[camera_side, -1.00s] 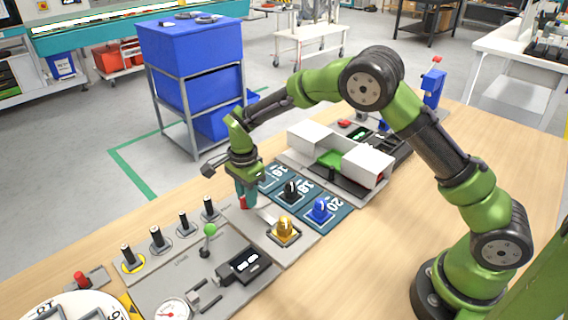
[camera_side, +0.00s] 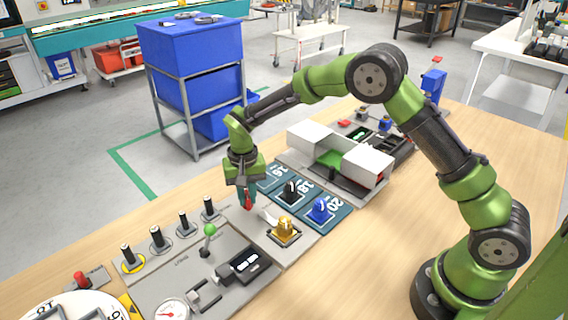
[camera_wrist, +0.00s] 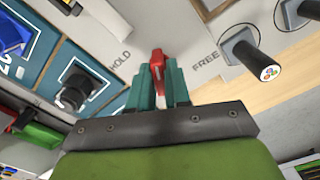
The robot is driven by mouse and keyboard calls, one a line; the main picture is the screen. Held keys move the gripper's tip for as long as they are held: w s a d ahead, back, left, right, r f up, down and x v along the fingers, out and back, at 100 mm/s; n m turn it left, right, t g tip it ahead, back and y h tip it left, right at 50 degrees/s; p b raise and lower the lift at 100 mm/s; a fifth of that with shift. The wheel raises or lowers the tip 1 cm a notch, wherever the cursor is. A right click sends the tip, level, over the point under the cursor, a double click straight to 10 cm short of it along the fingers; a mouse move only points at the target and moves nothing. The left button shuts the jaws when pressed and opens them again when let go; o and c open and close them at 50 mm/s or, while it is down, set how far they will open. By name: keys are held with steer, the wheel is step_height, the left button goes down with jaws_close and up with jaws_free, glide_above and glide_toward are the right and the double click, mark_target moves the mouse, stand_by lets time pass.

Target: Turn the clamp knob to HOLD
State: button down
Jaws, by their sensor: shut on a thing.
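The clamp knob is a red bar-shaped knob (camera_wrist: 157,68) on a light grey plate. In the wrist view, the word HOLD (camera_wrist: 121,60) is printed to its left and FREE (camera_wrist: 206,61) to its right. The knob's bar stands nearly upright in that picture, between the two words. My gripper (camera_wrist: 159,84) is shut on the knob, with a teal finger on each side. In the side view, my gripper (camera_side: 247,204) points down at the plate, and a little of the red knob (camera_side: 248,205) shows at its fingertips. The knob's base is partly hidden by the fingers.
A yellow knob (camera_side: 284,229), a black knob (camera_side: 291,191) and a blue knob (camera_side: 320,209) stand to the right of my gripper. Several black posts (camera_side: 183,223) and a green-topped lever (camera_side: 209,231) stand to the left.

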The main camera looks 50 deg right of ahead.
mark_target(247, 194)
steer(key=n, duration=0.6)
steer(key=shift+n, duration=0.3)
steer(key=c, duration=1.1)
jaws_free()
steer(key=shift+r, duration=3.5)
